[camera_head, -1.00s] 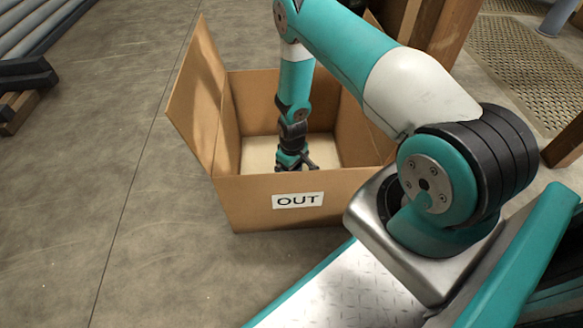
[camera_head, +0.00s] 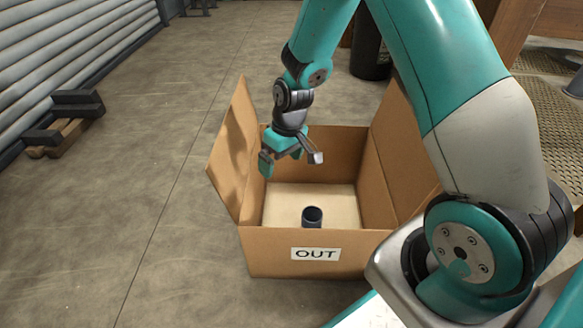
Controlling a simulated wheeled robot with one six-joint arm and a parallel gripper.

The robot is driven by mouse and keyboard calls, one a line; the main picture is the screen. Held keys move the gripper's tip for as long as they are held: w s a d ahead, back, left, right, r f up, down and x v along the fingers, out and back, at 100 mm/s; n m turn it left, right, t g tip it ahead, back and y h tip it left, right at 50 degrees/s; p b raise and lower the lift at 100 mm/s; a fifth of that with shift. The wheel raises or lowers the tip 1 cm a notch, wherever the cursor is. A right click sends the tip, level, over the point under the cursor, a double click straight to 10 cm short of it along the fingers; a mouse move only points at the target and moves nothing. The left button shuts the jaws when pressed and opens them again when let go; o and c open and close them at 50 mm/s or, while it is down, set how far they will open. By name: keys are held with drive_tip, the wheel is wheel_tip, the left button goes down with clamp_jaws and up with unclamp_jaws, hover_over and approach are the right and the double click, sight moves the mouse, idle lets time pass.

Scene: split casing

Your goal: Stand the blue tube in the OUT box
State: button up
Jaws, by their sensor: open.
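The OUT box (camera_head: 262,247) is an open cardboard carton on the floor, with a white OUT label (camera_head: 316,254) on its front. A dark, slate-coloured tube (camera_head: 312,219) stands upright inside, close behind the front wall. Its open round top faces up, and its lower part is hidden by that wall. No other tube shows, and I cannot be sure that its dark colour is blue. My gripper (camera_head: 291,161) is open and empty. It hangs over the back left part of the box, above and behind the tube, apart from it.
The box's left flap (camera_head: 232,150) sticks up and outward beside my gripper. A low stack of dark bars on wood (camera_head: 66,122) lies at the left by a ribbed wall. A dark cylinder (camera_head: 371,50) stands behind the box. The floor left of the box is clear.

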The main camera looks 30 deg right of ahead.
drive_tip(key=s+a+r+n+y, duration=0.1)
drive_tip(key=s+a+r, duration=0.2)
drive_tip(key=r, duration=0.3)
drive_tip(key=s+a+r, duration=0.2)
drive_tip(key=a+r, duration=0.1)
drive_tip(key=r, duration=0.2)
drive_tip(key=s+a+r+n, duration=0.1)
drive_tip(key=s+a+r, duration=0.2)
drive_tip(key=s+r, duration=0.3)
drive_tip(key=s+a+r+n+y, duration=0.1)
drive_tip(key=s+r, duration=0.5)
drive_tip(key=s, duration=0.6)
drive_tip(key=shift+s+a+r+n+g+y, duration=0.15)
drive_tip(key=shift+s+a+n+g+y, duration=0.25)
drive_tip(key=shift+a, duration=0.7)
drive_tip(key=shift+w, duration=0.15)
